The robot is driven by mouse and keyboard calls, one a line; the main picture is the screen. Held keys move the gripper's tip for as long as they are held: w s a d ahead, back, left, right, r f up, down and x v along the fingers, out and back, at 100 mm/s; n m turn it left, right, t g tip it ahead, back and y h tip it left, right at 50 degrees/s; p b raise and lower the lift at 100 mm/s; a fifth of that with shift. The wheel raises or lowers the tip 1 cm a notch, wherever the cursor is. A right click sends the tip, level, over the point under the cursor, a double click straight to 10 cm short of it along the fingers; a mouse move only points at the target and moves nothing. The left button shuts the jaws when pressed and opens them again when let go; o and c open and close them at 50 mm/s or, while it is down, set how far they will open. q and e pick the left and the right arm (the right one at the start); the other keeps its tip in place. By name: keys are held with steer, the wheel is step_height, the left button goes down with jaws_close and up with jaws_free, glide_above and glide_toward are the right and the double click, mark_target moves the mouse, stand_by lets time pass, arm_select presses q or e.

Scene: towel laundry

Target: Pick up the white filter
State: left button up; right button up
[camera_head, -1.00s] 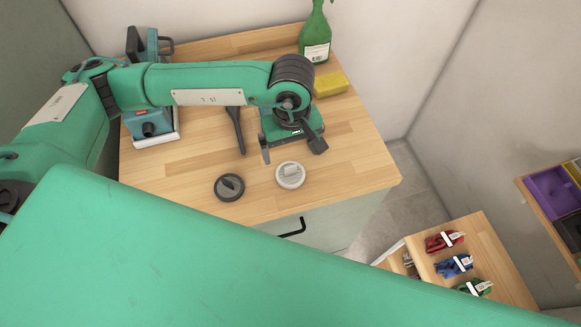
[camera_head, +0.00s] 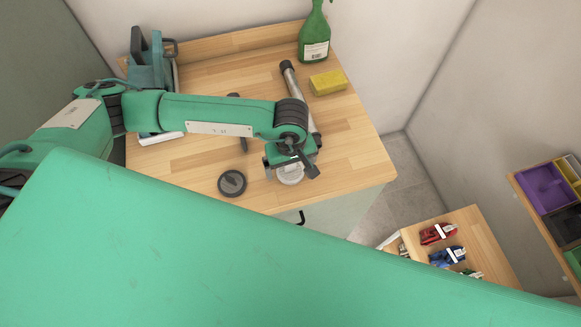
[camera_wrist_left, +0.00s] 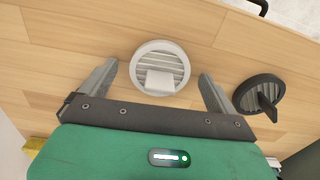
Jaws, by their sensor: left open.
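The white filter (camera_head: 291,177) is a round ribbed disc with a raised tab, lying on the wooden worktop near its front edge. It also shows whole in the left wrist view (camera_wrist_left: 160,66). My left gripper (camera_head: 292,172) is over it in the head view and partly covers it. In the left wrist view the two fingers of my left gripper (camera_wrist_left: 156,85) are spread, one on each side of the white filter, with gaps to it. Whether the fingertips are at the filter's height is hard to tell. My right gripper is not in view.
A dark round filter (camera_head: 232,183) lies left of the white one and shows in the wrist view (camera_wrist_left: 259,94). A grey tube (camera_head: 289,82), a yellow sponge (camera_head: 327,83) and a green bottle (camera_head: 314,35) stand or lie farther back. The worktop's right side (camera_head: 355,145) is clear.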

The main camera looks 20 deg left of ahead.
arm_select(q)
steer(key=c, duration=1.1)
steer(key=shift+o, duration=0.2)
